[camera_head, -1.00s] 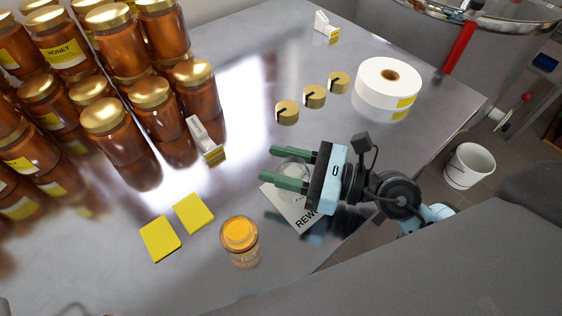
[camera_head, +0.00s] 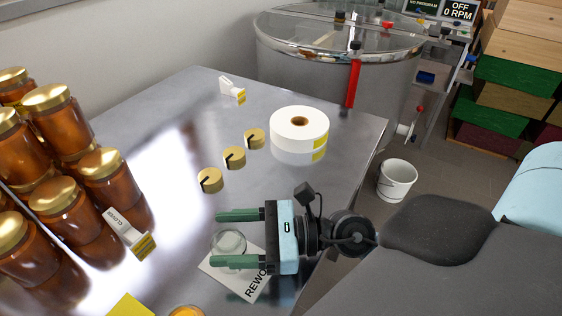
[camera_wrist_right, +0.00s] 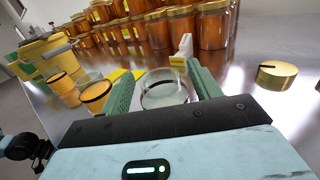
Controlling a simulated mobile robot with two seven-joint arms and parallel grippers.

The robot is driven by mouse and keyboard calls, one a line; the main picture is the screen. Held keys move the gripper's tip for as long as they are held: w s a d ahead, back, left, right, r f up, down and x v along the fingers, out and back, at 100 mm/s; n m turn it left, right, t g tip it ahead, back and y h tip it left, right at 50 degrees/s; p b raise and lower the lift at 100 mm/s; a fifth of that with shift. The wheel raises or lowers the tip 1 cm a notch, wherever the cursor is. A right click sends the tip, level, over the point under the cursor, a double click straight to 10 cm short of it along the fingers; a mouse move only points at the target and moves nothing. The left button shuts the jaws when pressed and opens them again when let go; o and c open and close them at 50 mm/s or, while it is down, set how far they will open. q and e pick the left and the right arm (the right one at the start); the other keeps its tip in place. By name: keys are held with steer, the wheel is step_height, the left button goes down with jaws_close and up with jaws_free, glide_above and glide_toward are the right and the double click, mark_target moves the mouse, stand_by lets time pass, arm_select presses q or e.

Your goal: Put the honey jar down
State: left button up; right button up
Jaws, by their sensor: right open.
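A clear glass jar (camera_head: 229,242) stands upright on or at the edge of a white card (camera_head: 238,278) lettered "REWO…", on the steel table. My right gripper (camera_head: 237,239) is open, with one green finger on each side of the jar. The right wrist view shows the jar's round rim (camera_wrist_right: 163,88) between the two fingers (camera_wrist_right: 160,90); whether they touch it I cannot tell. No honey is clearly visible in this jar. An open jar with orange contents (camera_head: 187,311) shows at the bottom edge of the head view. My left gripper is not in view.
Stacked honey jars with gold lids (camera_head: 62,120) fill the left side. A small white label stand (camera_head: 128,235), gold round pieces (camera_head: 235,158) and a white roll (camera_head: 299,132) stand on the table (camera_head: 170,110). A steel tank (camera_head: 335,75) and bucket (camera_head: 396,180) are beyond.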

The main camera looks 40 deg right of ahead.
steer(key=b+v, duration=0.3)
steer(key=v, duration=0.5)
steer(key=shift+f, duration=0.15)
steer(key=shift+s+d, duration=0.35)
steer(key=shift+d, duration=0.05)
steer(key=shift+d, duration=0.1)
